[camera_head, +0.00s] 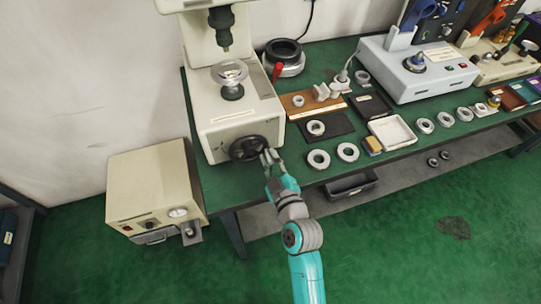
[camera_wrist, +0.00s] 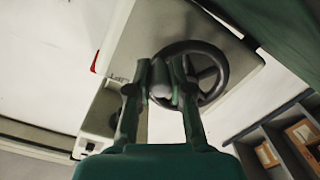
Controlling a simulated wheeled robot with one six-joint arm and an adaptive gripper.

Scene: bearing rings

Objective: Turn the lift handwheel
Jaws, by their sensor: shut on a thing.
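The black lift handwheel (camera_head: 246,148) is on the lower front of the cream machine (camera_head: 222,112) at the bench's left end. In the wrist view the handwheel (camera_wrist: 208,68) is a dark spoked ring, partly covered by my fingers. My gripper (camera_head: 269,157) reaches the wheel's right side in the head view. In the wrist view my gripper (camera_wrist: 168,85) is shut on a rounded grey-brown knob at the wheel's rim, between its fingertips. The machine carries a clear round stage (camera_head: 230,72) below a dark vertical spindle (camera_head: 222,27).
Several metal rings, such as one (camera_head: 318,159), lie on the green bench right of the machine. A white tray (camera_head: 391,131) and a grey instrument (camera_head: 415,68) stand farther right. A beige box (camera_head: 155,188) stands on the floor at left. Open green floor lies in front.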

